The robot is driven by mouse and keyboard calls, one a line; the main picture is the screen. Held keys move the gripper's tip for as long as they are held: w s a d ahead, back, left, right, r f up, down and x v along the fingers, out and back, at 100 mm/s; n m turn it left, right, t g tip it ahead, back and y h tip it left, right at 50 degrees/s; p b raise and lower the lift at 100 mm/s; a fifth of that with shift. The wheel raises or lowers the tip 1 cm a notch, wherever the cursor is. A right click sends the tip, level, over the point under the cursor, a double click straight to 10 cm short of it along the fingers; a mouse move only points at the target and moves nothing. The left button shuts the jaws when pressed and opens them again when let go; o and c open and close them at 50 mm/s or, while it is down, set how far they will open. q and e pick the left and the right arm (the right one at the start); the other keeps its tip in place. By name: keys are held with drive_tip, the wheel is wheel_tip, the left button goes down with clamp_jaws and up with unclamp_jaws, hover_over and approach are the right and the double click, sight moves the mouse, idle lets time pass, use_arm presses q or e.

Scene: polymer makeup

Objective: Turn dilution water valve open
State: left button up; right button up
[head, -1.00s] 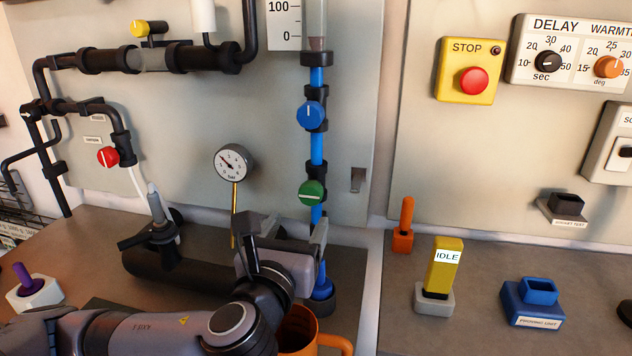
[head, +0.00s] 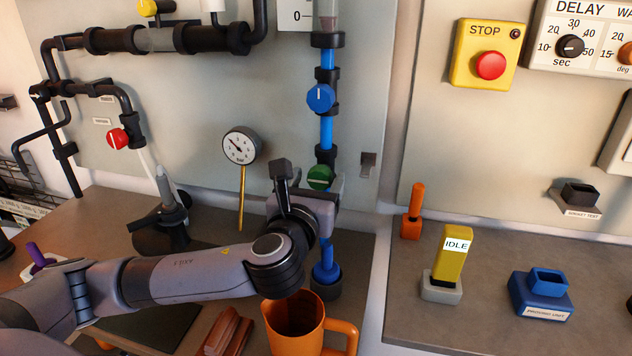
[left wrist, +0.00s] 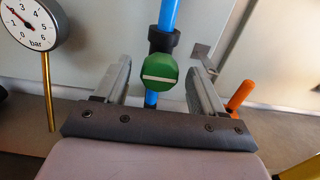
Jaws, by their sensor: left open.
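A green round valve knob (head: 320,177) sits low on the vertical blue pipe (head: 327,132). Its white line lies about level in the left wrist view (left wrist: 160,77). A blue valve knob (head: 320,98) sits higher on the same pipe, its white line upright. I cannot read which valve is labelled dilution water. My left gripper (head: 316,190) is just below and in front of the green knob, partly covering it. In the left wrist view, the open fingers (left wrist: 160,72) stand left and right of the knob, apart from it. My right gripper is not in view.
A pressure gauge (head: 240,146) on a yellow stem stands left of the gripper. A red valve knob (head: 117,139) is farther left. An orange mug (head: 296,326) stands below my arm. An orange handle (head: 412,210) and a yellow IDLE block (head: 453,254) stand at right.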

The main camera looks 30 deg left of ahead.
use_arm(q)
drive_tip(key=c, duration=1)
drive_tip(key=n+p, duration=0.1)
drive_tip(key=n, duration=0.7)
drive_tip(key=shift+a+f+n, duration=0.1)
drive_tip(key=shift+a+n, duration=0.05)
drive_tip(key=shift+n, duration=0.15)
drive_tip(key=n, duration=0.4)
drive_tip(key=shift+f, duration=0.1)
drive_tip(key=n, duration=0.5)
drive_tip(key=shift+n, duration=0.3)
